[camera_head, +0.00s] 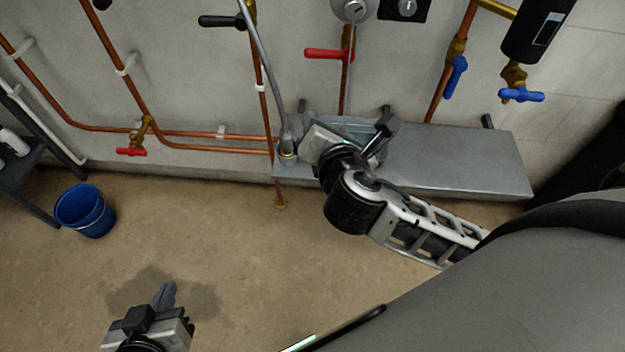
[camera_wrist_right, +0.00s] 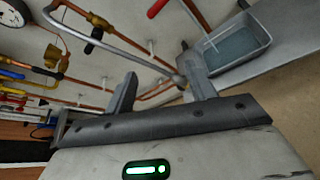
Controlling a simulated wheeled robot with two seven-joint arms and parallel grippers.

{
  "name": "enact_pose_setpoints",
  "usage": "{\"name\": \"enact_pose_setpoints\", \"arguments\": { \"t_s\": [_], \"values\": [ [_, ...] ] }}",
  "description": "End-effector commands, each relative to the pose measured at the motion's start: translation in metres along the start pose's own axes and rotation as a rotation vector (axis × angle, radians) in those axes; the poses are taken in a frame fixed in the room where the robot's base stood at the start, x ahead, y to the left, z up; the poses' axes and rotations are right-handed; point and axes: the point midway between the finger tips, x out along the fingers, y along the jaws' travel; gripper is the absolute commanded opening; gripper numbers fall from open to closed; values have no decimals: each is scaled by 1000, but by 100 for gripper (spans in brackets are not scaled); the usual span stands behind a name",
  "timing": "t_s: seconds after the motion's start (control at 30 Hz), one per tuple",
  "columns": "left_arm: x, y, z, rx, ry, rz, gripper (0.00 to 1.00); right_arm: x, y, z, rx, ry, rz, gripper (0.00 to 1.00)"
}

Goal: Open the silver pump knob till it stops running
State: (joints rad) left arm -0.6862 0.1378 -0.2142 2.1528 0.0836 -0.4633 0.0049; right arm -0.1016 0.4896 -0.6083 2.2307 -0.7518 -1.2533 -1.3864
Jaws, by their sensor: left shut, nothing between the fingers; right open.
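My right gripper (camera_head: 303,135) is at the left end of the grey metal shelf (camera_head: 455,160), open and empty. In the right wrist view, its fingers (camera_wrist_right: 160,85) are spread. A small silver fitting (camera_wrist_right: 182,80) at the foot of a bent silver tube (camera_wrist_right: 110,38) shows beyond them, close to the right finger. In the head view, this fitting (camera_head: 287,155) is just left of the gripper. I cannot tell which part is the pump knob. My left gripper (camera_head: 165,293) is shut and empty, low over the floor.
A grey tray of water (camera_wrist_right: 238,50) sits on the shelf beside the right gripper. Copper pipes with red (camera_head: 325,54), blue (camera_head: 455,78) and black (camera_head: 220,21) handles line the wall. A blue bucket (camera_head: 85,210) stands at left. A dark stain marks the floor.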

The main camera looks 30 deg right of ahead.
Motion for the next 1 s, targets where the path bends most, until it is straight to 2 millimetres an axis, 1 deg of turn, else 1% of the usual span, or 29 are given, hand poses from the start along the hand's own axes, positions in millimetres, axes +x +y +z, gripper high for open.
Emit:
{"name": "enact_pose_setpoints", "arguments": {
  "t_s": [0.03,0.3,0.4,0.5,0.7,1.0],
  "values": [
    [2,0,2,0,0,0,0,0,-4,-12,57,37,-3,55],
    [5,-1,8,0,0,0,0,-5,-19,-63,412,224,-28,55],
    [6,-1,10,0,0,0,0,-8,-23,-77,536,279,-46,55],
    [7,-2,11,0,0,0,0,-11,-26,-88,632,319,-63,55],
    [8,-2,12,0,0,0,0,-14,-28,-98,729,356,-80,55],
    [8,-2,12,0,0,0,0,-14,-28,-98,737,359,-81,55]
  ]
}}
